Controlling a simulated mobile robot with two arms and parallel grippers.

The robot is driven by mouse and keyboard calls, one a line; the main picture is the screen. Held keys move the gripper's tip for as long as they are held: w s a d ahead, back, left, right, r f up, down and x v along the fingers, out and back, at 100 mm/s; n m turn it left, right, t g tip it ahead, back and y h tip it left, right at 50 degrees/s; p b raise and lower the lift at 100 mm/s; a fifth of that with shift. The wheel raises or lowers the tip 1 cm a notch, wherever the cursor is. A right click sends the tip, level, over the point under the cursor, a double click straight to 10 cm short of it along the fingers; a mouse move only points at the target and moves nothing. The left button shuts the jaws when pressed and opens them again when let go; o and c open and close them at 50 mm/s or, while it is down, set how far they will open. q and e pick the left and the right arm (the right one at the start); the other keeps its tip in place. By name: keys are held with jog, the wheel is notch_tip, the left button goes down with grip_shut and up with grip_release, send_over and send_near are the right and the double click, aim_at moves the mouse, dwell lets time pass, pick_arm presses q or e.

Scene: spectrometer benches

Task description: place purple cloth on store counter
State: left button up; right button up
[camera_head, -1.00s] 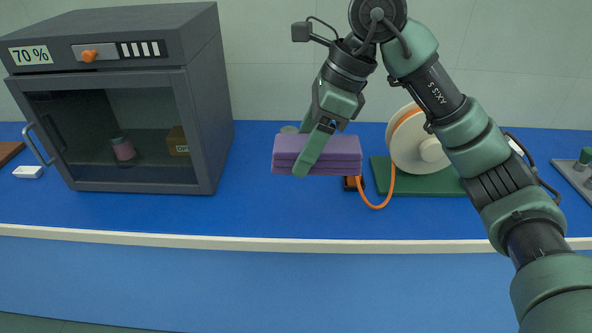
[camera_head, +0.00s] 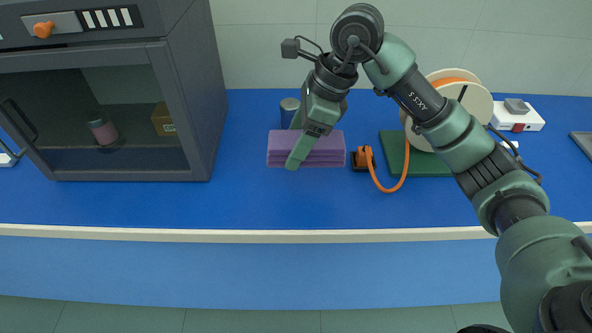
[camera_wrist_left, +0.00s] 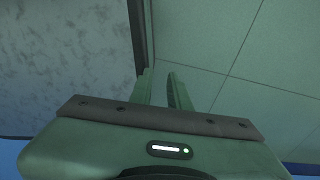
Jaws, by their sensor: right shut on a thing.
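The purple cloth (camera_head: 326,152) is a folded, layered block at the middle of the blue counter (camera_head: 290,208) in the head view. My right gripper (camera_head: 297,158) reaches down over the cloth's left part and is shut on it. One finger shows in front of the cloth; the other is hidden. I cannot tell whether the cloth touches the counter. My left gripper (camera_wrist_left: 160,88) shows in the left wrist view, its two fingers a little apart with nothing visible between them. The left arm does not show in the head view.
A dark glass-fronted cabinet (camera_head: 190,100) stands at the left. A grey-blue can (camera_head: 289,108) stands behind the cloth. An orange cable (camera_head: 386,188) and its reel (camera_head: 470,98) on a green base are at the right. The counter's front strip is clear.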

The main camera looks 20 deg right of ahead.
send_over(289, 186)
jog(key=d, duration=0.2)
jog(key=f, duration=0.5)
jog(key=shift+s+a, duration=0.15)
jog(key=shift+a, duration=0.1)
jog(key=shift+f, duration=0.5)
notch_tip(289, 186, down, 3)
jog(key=shift+f, duration=0.1)
pick_arm(q)
jog(key=shift+w+r, duration=0.3)
jog(key=shift+w, duration=0.55)
pick_arm(e)
jog(key=shift+f, duration=0.1)
jog(key=shift+f, duration=0.15)
jog(key=o, duration=1.5)
jog(key=shift+c, duration=0.2)
pick_arm(q)
jog(key=shift+s+f, duration=0.15)
